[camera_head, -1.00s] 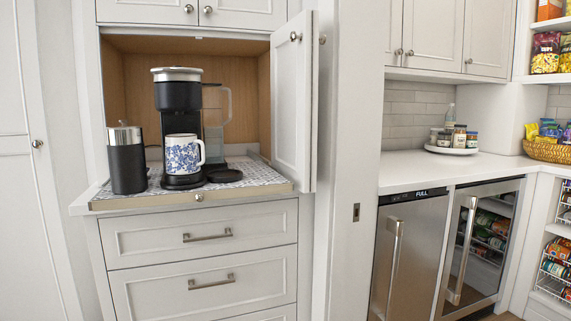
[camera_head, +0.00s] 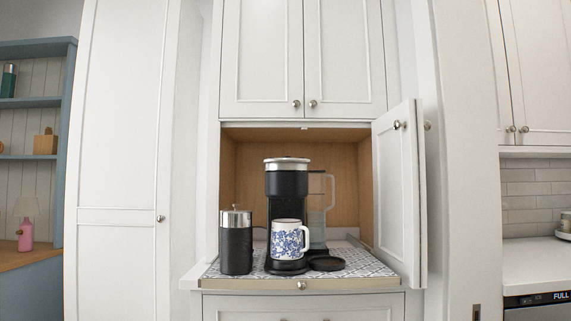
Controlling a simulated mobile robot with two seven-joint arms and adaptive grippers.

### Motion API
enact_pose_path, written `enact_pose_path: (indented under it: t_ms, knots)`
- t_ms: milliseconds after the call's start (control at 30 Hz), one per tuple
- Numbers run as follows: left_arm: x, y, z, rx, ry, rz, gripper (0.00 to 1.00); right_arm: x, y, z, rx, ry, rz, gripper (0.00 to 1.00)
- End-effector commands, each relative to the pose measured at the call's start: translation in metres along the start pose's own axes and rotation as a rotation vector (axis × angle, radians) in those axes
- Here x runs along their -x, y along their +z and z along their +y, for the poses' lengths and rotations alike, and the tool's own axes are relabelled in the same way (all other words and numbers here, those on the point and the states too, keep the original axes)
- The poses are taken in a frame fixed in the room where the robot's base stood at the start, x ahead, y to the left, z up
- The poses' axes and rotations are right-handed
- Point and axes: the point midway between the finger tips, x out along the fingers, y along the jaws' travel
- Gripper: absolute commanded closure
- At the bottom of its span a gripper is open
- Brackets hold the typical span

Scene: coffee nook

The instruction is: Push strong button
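A black coffee maker (camera_head: 287,184) with a silver top stands on a patterned pull-out tray (camera_head: 352,262) inside an open cabinet nook. A white mug with blue flowers (camera_head: 288,240) sits on its base under the brewing head, handle to the right. A clear water tank (camera_head: 317,205) is at the machine's right side. The strong button cannot be made out at this distance. Neither of my grippers shows in the head view.
A black canister with a silver lid (camera_head: 236,243) stands left of the machine. A round black disc (camera_head: 326,263) lies at its right. The open cabinet door (camera_head: 398,195) borders the nook on the right. A closed drawer (camera_head: 300,306) is below the tray.

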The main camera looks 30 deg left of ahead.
Motion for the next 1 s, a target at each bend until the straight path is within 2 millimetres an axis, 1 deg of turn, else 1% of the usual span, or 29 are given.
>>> enact_pose_path:
  t_ms: [33,67,633,667,1000]
  knots:
    - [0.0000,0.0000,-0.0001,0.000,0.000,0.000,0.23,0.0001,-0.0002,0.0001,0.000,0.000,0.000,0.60]
    - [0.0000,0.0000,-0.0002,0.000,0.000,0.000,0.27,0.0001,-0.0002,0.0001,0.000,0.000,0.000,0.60]
    - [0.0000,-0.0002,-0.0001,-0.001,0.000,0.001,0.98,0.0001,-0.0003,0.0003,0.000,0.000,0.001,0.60]
    - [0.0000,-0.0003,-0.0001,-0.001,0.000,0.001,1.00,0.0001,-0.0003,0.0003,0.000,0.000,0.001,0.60]
    - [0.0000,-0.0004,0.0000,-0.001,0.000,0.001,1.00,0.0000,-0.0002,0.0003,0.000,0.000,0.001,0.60]
